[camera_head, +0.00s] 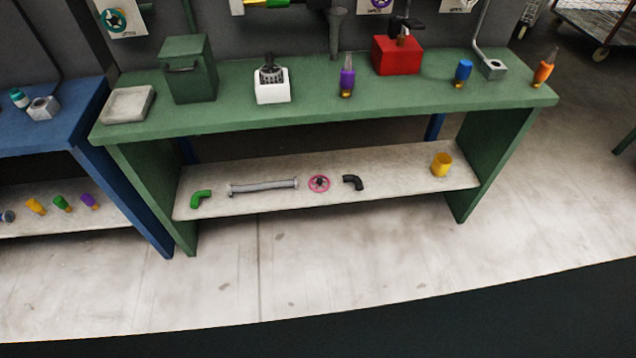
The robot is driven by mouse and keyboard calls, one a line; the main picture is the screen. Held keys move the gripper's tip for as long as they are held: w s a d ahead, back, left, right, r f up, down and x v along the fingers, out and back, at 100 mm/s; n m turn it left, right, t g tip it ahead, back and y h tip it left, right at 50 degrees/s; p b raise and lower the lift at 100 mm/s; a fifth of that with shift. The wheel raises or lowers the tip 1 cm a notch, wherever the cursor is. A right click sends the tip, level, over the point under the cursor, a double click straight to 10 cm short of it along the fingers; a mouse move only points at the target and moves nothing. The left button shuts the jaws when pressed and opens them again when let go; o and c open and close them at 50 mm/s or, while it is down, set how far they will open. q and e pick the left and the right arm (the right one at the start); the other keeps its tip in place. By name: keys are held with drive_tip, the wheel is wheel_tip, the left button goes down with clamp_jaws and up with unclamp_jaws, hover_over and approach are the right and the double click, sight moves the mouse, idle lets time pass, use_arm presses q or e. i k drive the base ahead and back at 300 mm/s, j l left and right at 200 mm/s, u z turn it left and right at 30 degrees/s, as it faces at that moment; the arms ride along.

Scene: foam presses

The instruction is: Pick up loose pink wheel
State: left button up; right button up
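The loose pink wheel (319,183) lies on the light lower shelf of the green workbench, near the middle. It has a pink rim and a dark hub. A grey pipe (263,186) lies to its left and a black elbow piece (353,182) to its right; both are apart from it. Neither of my grippers shows in the head view.
The lower shelf (400,183) also holds a green elbow (201,198) and a yellow cup (441,164). The green bench top (220,115) overhangs it, with side panels (490,160) at both ends. A blue bench (60,130) stands at left. Floor in front is clear.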

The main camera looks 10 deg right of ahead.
sight(319, 181)
drive_tip(key=i+l+z, duration=0.15)
drive_tip(key=i+l, duration=0.3)
drive_tip(key=i+l+z, duration=0.15)
drive_tip(key=i+l, duration=0.25)
drive_tip(key=i+l+z, duration=0.15)
drive_tip(key=i+l, duration=0.2)
drive_tip(key=i, duration=0.3)
